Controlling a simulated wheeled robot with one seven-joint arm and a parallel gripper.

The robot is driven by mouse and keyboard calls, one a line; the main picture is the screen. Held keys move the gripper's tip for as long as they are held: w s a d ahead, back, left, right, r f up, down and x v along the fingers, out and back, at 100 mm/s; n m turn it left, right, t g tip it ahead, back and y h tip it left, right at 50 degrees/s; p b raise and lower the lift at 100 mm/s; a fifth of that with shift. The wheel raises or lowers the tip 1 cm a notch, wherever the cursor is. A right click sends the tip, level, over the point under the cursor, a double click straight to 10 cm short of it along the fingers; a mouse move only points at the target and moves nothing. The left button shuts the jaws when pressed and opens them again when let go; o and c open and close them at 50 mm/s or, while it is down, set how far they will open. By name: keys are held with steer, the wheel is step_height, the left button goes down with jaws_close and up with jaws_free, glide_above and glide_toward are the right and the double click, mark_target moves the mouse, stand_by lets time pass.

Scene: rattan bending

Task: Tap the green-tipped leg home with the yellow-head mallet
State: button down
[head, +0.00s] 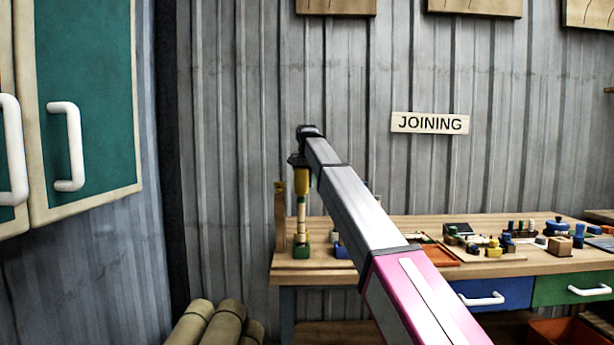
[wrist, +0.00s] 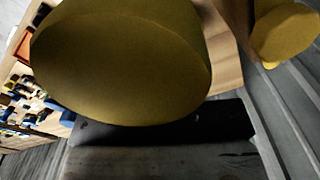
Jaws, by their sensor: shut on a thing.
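My gripper (head: 299,161) is at the left end of the bench, high above its top. It is shut on the yellow-head mallet (head: 302,182), which hangs just below it. In the wrist view the yellow head (wrist: 125,60) fills much of the picture and hides what is beyond it. Directly below the mallet in the head view stands a pale upright piece (head: 301,210) with green at its lower part (head: 301,250), seemingly the green-tipped leg. I cannot tell whether the mallet touches it. The dark gripper part (wrist: 165,132) shows under the head in the wrist view.
An orange tray (head: 440,254) and several small coloured blocks lie right on the bench (head: 345,272). A green cabinet is at far left.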

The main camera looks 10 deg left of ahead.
steer(key=shift+r, duration=0.75)
stand_by(0.5)
steer(key=shift+f, duration=1.8)
steer(key=shift+r, duration=0.1)
steer(key=shift+r, duration=1.65)
steer(key=shift+f, duration=0.35)
steer(key=shift+f, duration=0.1)
